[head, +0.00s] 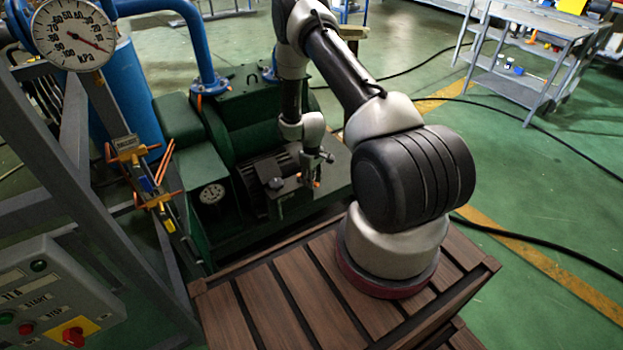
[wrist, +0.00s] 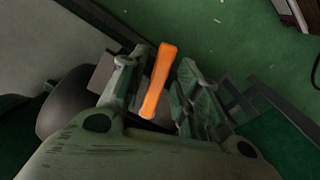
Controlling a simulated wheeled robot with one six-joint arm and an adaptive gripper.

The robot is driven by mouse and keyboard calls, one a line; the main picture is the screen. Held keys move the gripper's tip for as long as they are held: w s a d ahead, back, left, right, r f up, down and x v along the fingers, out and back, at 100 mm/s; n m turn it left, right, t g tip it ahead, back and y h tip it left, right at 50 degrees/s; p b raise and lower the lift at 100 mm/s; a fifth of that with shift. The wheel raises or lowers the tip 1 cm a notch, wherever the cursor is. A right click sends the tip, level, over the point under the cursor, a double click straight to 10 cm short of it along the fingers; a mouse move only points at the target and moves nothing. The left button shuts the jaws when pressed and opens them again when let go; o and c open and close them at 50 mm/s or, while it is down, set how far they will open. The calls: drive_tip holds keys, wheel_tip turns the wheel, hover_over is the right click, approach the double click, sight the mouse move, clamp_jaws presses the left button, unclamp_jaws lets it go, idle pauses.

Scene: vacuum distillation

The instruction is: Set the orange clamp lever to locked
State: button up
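The orange clamp lever (wrist: 158,84) shows in the wrist view as a straight orange bar, slightly tilted, between the fingers of my gripper (wrist: 159,65). The fingers are apart, one on each side of the lever. A narrow gap shows on the left and a wider one on the right, so the grip is not shut on it. The lever's lower end and its mount are partly hidden by my gripper. In the head view my gripper is small and dark over the green machine, and a small orange piece beside it may be the lever.
The green pump machine (head: 225,125) stands beyond the slatted brown platform (head: 265,305). At left are a pressure gauge (head: 73,35), a grey frame and a control box (head: 55,295) with a red knob. A grey cart (head: 525,85) stands at the back right. Cables cross the green floor.

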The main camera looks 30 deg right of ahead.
clamp_jaws()
drive_tip(key=shift+d, duration=0.15)
drive_tip(key=w+d+n, duration=0.1)
drive_tip(key=n, duration=0.2)
drive_tip(key=w+d+n, duration=0.1)
drive_tip(key=n, duration=0.2)
drive_tip(key=w+d+n, duration=0.1)
drive_tip(key=w+n, duration=0.1)
drive_tip(key=n, duration=0.2)
drive_tip(key=shift+d, duration=0.2)
drive_tip(key=shift+w+d+n, duration=0.1)
drive_tip(key=shift+w+n, duration=0.4)
drive_tip(key=shift+n, duration=0.5)
drive_tip(key=shift+w+n, duration=0.45)
drive_tip(key=shift+n, duration=0.55)
drive_tip(key=shift+w, duration=0.1)
drive_tip(key=shift+o, duration=1.7)
unclamp_jaws()
